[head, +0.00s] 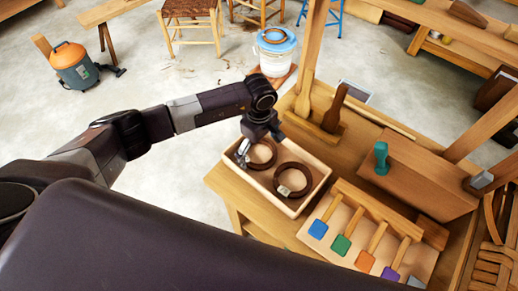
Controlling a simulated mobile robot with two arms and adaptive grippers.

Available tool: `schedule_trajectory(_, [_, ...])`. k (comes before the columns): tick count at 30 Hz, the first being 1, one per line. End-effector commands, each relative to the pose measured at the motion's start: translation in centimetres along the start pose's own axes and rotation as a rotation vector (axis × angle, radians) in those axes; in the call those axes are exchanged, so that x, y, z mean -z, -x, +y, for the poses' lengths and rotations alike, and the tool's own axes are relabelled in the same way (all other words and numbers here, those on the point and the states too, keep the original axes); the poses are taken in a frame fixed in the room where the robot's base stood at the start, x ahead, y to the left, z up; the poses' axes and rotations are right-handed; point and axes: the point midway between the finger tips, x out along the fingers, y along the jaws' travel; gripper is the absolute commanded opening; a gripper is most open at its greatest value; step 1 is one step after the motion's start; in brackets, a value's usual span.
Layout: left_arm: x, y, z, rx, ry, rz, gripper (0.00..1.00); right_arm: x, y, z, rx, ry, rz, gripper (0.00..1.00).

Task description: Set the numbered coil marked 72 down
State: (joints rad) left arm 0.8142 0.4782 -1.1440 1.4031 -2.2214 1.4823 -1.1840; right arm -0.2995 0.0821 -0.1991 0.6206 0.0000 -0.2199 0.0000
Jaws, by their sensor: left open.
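A light wooden tray (262,194) stands on the workbench and holds two dark brown coils. The left coil (272,162) lies by the tray's left end. The right coil (309,181) lies beside it with a pale tag (284,191) on its near side. No number can be read on either coil. My left gripper (243,157) points down at the tray's left end, close beside the left coil. It is open, and I cannot tell whether it touches the coil. My right gripper is not in view.
A rack of colored-tipped tools (343,241) stands right of the tray. A green-handled object (381,158) stands on a wooden block behind it. A white bucket with a blue lid (277,62) bears another brown ring. The floor at left is mostly clear.

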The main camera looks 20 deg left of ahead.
Motion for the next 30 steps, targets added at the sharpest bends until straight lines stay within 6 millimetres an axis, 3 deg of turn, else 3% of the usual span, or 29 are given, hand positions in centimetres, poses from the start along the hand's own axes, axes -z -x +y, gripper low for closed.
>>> schedule_trajectory(8, [0.1, 1.1, 0.2, -0.004, -0.001, 0.0, 1.0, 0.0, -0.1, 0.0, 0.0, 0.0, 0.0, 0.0])
schedule_trajectory(21, [0.1, 9.9, 0.1, -0.004, -0.002, 0.002, 1.0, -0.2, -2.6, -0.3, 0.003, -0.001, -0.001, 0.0])
schedule_trajectory(30, [0.0, 12.2, 0.0, 0.0, 0.0, 0.0, 1.0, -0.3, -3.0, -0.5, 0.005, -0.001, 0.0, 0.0])
